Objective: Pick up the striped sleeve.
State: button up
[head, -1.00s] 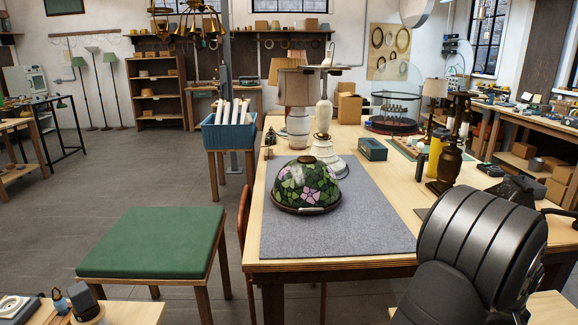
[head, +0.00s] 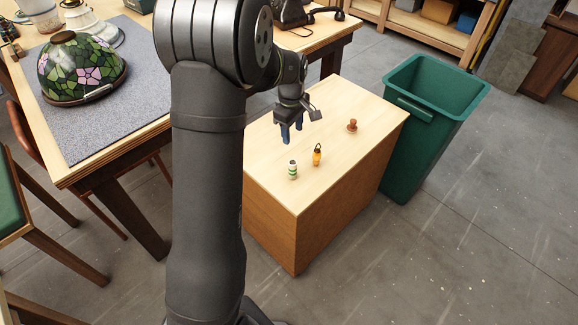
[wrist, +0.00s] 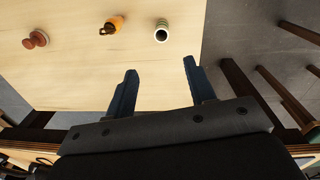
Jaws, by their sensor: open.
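The striped sleeve (head: 293,170) is a small upright cylinder with green and white bands. It stands near the front left of a wooden cabinet top (head: 345,110). In the wrist view the sleeve (wrist: 162,32) shows its open round top, ahead of the jaws and between their lines. My gripper (head: 292,138) has blue fingers and hangs above the cabinet, behind the sleeve in the head view. In the wrist view my gripper (wrist: 160,72) is open, with nothing between its fingers and apart from the sleeve.
An orange item with a dark loop (head: 317,155) stands close beside the sleeve. A reddish-brown knob-like piece (head: 352,126) stands farther right. A green bin (head: 432,115) adjoins the cabinet's right side. A workbench with a stained-glass shade (head: 82,68) is at left. The cabinet top is otherwise clear.

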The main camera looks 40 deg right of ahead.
jog(key=a+f+n+h, duration=0.1)
jog(key=n, duration=0.4)
jog(key=n+t+h, duration=0.1)
jog(key=n+h, duration=0.2)
jog(key=n, duration=1.1)
send_near(293, 168)
jog(key=x, duration=0.2)
jog(key=w+x, duration=0.1)
jog(key=x, duration=0.4)
jog(key=shift+w+d+f, duration=0.1)
jog(key=shift+w+d, duration=0.2)
jog(key=shift+s+x, duration=0.15)
jog(key=shift+x, duration=1.15)
jog(key=shift+s+x, duration=0.2)
jog(key=shift+x, duration=1.15)
jog(key=c, duration=1)
